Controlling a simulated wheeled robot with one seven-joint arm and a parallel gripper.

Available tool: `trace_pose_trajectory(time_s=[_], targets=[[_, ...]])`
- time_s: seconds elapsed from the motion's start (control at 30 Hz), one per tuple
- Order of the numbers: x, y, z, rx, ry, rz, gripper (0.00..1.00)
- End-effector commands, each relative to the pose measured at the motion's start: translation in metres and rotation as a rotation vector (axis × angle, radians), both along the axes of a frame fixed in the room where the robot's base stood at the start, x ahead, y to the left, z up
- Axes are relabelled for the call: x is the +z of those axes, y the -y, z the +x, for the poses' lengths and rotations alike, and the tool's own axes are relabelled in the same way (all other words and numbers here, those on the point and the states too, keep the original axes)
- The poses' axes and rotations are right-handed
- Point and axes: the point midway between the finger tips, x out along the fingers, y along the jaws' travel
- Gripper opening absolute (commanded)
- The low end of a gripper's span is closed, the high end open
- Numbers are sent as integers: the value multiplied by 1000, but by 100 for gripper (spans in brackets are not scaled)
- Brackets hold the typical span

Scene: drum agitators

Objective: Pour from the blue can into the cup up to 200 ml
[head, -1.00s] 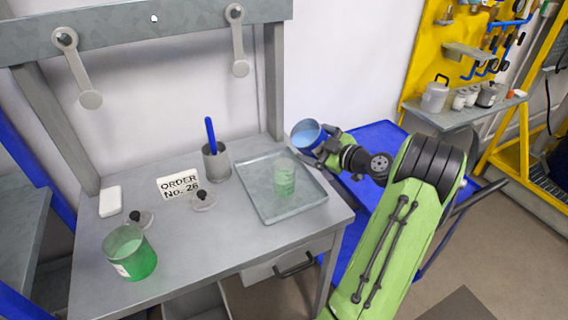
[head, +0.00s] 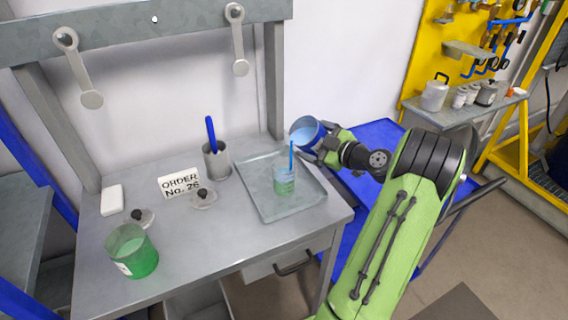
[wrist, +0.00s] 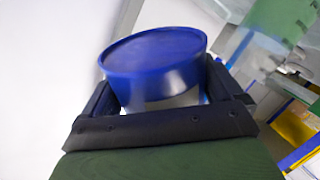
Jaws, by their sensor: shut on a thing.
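The blue can (head: 305,130) is tilted to the left in the head view, its mouth facing the cup. A thin blue stream (head: 291,156) runs from its lip down into the clear cup (head: 284,180). The cup stands upright on the tray and holds green content with blue at the top; its markings are too small to read. My gripper (head: 325,146) is shut on the can, above and right of the cup. In the wrist view the can's blue base (wrist: 155,62) sits between the two dark fingers.
A green-filled beaker (head: 132,252), two small lids, a white block (head: 111,200), an order sign (head: 179,184) and a pot (head: 216,160) with a blue handle stand to the left.

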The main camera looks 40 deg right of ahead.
Motion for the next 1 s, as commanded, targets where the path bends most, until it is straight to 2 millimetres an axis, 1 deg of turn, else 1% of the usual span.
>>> trace_pose_trajectory(time_s=[1.0], targets=[[5, -1, 1, 1, -8, -44, 44]])
